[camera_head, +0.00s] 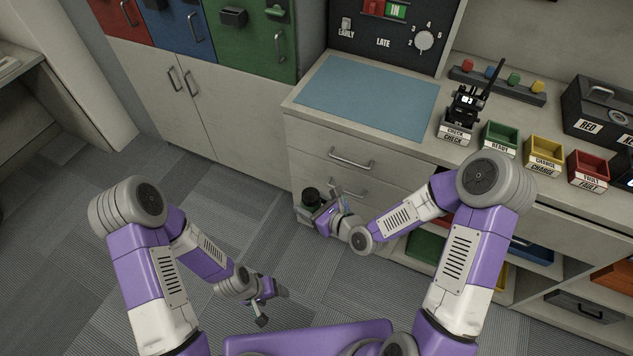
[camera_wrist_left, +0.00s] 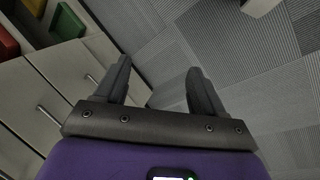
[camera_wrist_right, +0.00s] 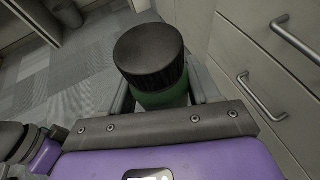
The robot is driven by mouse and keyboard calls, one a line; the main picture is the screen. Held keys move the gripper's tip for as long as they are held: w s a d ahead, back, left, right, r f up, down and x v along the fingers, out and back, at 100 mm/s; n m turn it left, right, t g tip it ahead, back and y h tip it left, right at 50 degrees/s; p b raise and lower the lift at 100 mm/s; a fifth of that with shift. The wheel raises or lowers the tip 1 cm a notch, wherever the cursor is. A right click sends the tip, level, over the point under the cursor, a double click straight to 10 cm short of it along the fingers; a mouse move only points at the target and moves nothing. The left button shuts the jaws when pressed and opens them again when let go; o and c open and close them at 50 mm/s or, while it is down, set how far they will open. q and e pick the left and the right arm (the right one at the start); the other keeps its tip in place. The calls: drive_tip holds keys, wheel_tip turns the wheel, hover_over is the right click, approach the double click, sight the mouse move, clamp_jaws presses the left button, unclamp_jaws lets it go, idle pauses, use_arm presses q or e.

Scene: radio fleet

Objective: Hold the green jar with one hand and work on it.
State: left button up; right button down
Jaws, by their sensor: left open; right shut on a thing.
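The green jar (camera_wrist_right: 162,98) with a ribbed black lid (camera_wrist_right: 150,55) is in my right gripper (camera_wrist_right: 165,100), seen in the right wrist view. The gripper is shut on the jar's green body below the lid. In the head view the jar (camera_head: 311,197) is small and dark, held upright in front of the drawers, beyond my right gripper (camera_head: 325,210). My left gripper (camera_head: 268,302) is open and empty, low over the floor, apart from the jar. Its two spread fingers show in the left wrist view (camera_wrist_left: 160,85).
A counter with a blue mat (camera_head: 368,97) stands behind the jar. A radio (camera_head: 465,100) stands by the CHECK tray (camera_head: 455,132), with green (camera_head: 500,138), yellow (camera_head: 545,152) and red (camera_head: 588,168) trays beside it. Drawer handles (camera_head: 350,160) stick out near the jar. The floor on the left is clear.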

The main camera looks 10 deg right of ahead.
use_arm(q)
drive_tip(key=w+r+m+y, duration=0.1)
drive_tip(key=w+r+m, duration=0.2)
drive_tip(key=w+m, duration=0.65)
wheel_tip(320, 180, up, 30)
drive_tip(key=m+y, duration=0.3)
drive_tip(key=m, duration=1.8)
hover_over(313, 193)
drive_tip(key=shift+f, duration=3.9)
